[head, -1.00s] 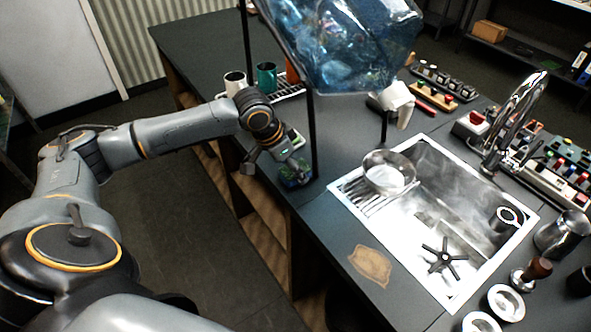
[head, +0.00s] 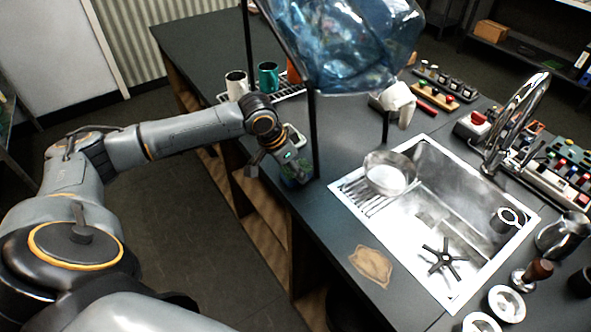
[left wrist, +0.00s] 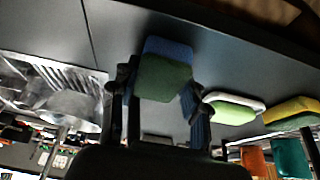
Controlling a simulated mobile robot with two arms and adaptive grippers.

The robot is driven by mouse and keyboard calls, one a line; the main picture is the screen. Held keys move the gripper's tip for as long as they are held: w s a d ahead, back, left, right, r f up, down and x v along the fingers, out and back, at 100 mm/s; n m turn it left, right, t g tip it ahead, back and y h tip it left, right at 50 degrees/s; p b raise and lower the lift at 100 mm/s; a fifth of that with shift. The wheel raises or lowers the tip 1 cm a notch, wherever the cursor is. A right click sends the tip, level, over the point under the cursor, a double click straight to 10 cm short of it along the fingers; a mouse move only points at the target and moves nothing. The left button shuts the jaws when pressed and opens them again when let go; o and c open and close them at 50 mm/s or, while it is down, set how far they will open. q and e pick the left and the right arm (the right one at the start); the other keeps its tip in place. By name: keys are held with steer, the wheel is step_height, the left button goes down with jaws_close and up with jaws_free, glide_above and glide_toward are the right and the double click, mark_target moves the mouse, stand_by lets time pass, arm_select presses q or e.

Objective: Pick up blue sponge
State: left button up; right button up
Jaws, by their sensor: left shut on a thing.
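The blue sponge (left wrist: 166,50) has a blue layer and a green layer and shows in the left wrist view. My left gripper (left wrist: 160,98) is shut on it, with one finger on each side. In the head view, my left gripper (head: 294,170) is low at the counter's front edge, left of the sink, and mostly covers the sponge. I cannot tell whether the sponge touches the counter. My right gripper is in neither view.
A green sponge in a white dish (left wrist: 232,108) and a yellow-green sponge (left wrist: 292,110) lie nearby. Mugs (head: 267,76) stand on a rack behind. A black post (head: 314,135) and a large blue clear container (head: 345,45) are close to the gripper. The sink (head: 440,220) is to the right.

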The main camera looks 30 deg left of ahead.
arm_select(q)
steer(key=shift+s+a+r, duration=0.2)
steer(key=shift+s+r, duration=0.1)
steer(key=shift+r, duration=0.1)
steer(key=s+a+r+b, duration=0.1)
steer(key=s+a+r, duration=0.1)
steer(key=s, duration=0.4)
steer(key=s+a+r+b, duration=0.1)
steer(key=s+a+r, duration=0.2)
steer(key=s+r, duration=0.2)
steer(key=shift+s+a+b, duration=0.2)
steer(key=shift+s+b, duration=0.1)
steer(key=shift+s, duration=0.25)
steer(key=shift+r, duration=0.1)
